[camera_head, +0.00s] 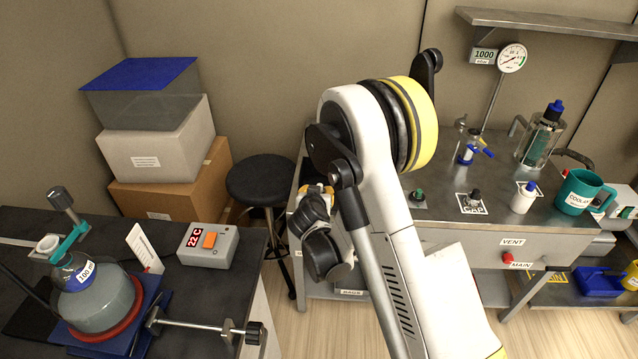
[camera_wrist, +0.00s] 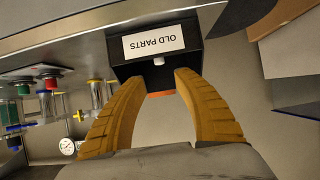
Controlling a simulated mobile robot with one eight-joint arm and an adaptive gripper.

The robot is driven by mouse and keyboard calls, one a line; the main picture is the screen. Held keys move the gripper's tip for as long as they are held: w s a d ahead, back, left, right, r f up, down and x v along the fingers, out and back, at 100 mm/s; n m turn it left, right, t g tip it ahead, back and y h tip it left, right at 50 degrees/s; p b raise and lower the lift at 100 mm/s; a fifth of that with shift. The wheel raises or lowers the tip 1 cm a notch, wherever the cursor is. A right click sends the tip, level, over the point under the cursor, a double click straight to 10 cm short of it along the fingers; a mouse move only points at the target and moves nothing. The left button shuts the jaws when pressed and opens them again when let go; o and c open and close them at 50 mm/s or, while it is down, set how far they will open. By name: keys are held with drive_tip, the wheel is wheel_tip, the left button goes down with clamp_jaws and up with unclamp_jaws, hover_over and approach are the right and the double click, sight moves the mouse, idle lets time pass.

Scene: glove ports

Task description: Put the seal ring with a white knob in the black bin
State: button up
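The black bin (camera_wrist: 120,63) with an upside-down "OLD PARTS" label fills the upper middle of the wrist view, just beyond my fingertips. My gripper (camera_wrist: 158,82) has its two yellow ribbed fingers curved in, with a gap between the tips. A small white knob (camera_wrist: 158,61) and an orange edge (camera_wrist: 161,94) show in this gap; they look like the seal ring held between the tips, in front of the bin's face. Much of the ring is hidden or dark against the bin. In the head view my arm covers most of the bin, and my gripper (camera_head: 318,192) is partly hidden.
The grey bench (camera_head: 440,215) holds a green-knobbed part (camera_head: 417,195), a black-knobbed part (camera_head: 474,199), a white bottle (camera_head: 523,197) and a teal jug (camera_head: 583,192). A stool (camera_head: 261,180) stands left of the bench. A flask (camera_head: 95,295) stands on the left table.

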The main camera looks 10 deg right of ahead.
drive_tip(key=s+d+r+n+g+y, duration=0.1)
drive_tip(key=s+d+r+g, duration=0.2)
drive_tip(key=s+r, duration=1.15)
drive_tip(key=s+r+n+g+y, duration=0.1)
drive_tip(key=s+r, duration=0.1)
drive_tip(key=s, duration=0.8)
drive_tip(key=s+r+n+y, duration=0.1)
drive_tip(key=s+r, duration=0.2)
drive_tip(key=s, duration=0.7)
drive_tip(key=shift+a+n+g+y, duration=0.25)
drive_tip(key=shift+n+g+y, duration=0.05)
drive_tip(key=shift+g+y, duration=0.1)
